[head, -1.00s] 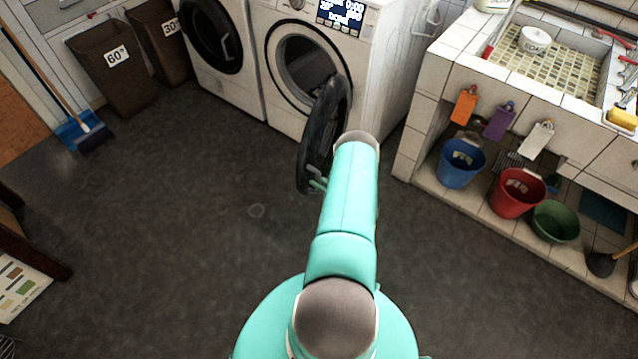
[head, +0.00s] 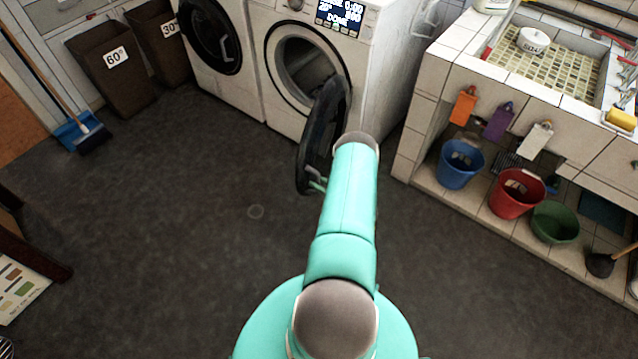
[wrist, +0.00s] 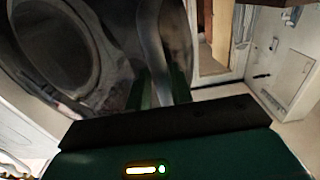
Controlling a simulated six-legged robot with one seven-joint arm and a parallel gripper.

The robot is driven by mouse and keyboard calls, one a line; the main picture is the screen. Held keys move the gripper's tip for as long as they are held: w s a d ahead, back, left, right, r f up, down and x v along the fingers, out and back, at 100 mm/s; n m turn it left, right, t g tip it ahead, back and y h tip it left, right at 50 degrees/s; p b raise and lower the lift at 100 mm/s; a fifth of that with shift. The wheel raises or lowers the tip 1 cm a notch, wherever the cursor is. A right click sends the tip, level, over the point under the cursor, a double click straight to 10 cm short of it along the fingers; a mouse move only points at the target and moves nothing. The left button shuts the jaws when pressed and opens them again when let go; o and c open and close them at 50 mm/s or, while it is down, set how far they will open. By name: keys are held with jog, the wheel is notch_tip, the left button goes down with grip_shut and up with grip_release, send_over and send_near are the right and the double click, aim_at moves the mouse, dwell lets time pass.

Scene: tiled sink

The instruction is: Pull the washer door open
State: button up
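The washer (head: 385,60) is white and stands at the back centre. Its round door (head: 326,120), with a dark rim, stands swung well out from the opening (head: 306,68), and the drum shows behind it. My gripper (head: 318,184) is at the lower free edge of the door, mostly hidden behind my teal arm. In the wrist view, the green fingers of my gripper (wrist: 160,92) stand on either side of a grey curved strip of the door (wrist: 152,45) and look closed on it. The exact contact is partly hidden.
A second white machine (head: 240,85) with a shut dark door stands to the left, beside brown bins (head: 117,82). At right is a tiled sink (head: 440,95) with blue (head: 460,166), red and green tubs below. The dark floor left of my arm is clear.

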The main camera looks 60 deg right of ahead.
jog(key=s, duration=1.3)
jog(key=shift+s+a, duration=0.35)
jog(key=shift+a, duration=0.05)
